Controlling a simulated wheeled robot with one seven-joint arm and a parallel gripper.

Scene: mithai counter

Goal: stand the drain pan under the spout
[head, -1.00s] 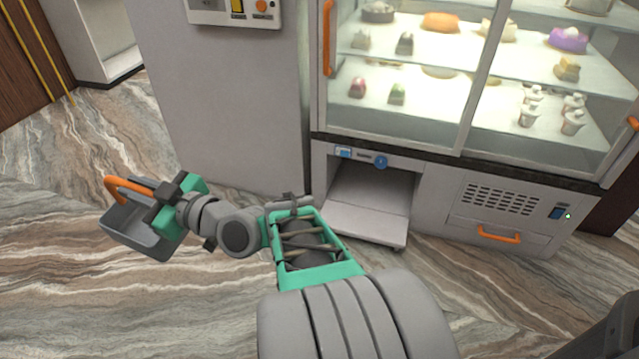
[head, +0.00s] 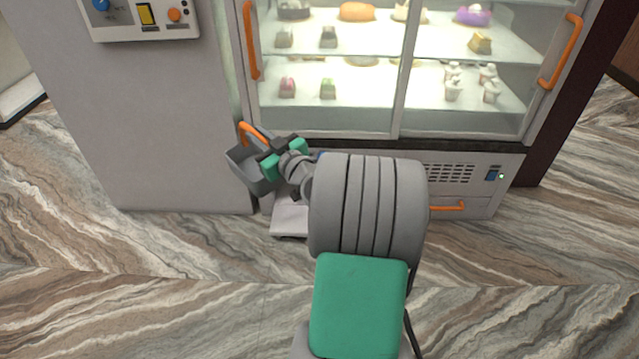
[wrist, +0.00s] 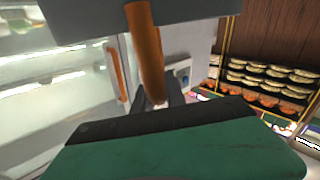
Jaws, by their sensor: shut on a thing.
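The grey drain pan (head: 241,168) has an orange handle (head: 254,132). My gripper (head: 276,150) is shut on that handle and holds the pan in the air, in front of the left end of the display cabinet. In the wrist view the orange handle (wrist: 146,50) stands between the finger ends, with the grey pan (wrist: 85,18) across the top. The open recess under the cabinet is mostly hidden behind my arm; its pale floor plate (head: 289,218) shows below the pan. I cannot make out the spout.
The glass display cabinet (head: 330,125) holds sweets and has orange door handles. A grey cabinet with a control panel (head: 145,18) stands to its left. A vent and a drawer with an orange handle (head: 447,207) are low at right. The marble floor (head: 130,300) in front is clear.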

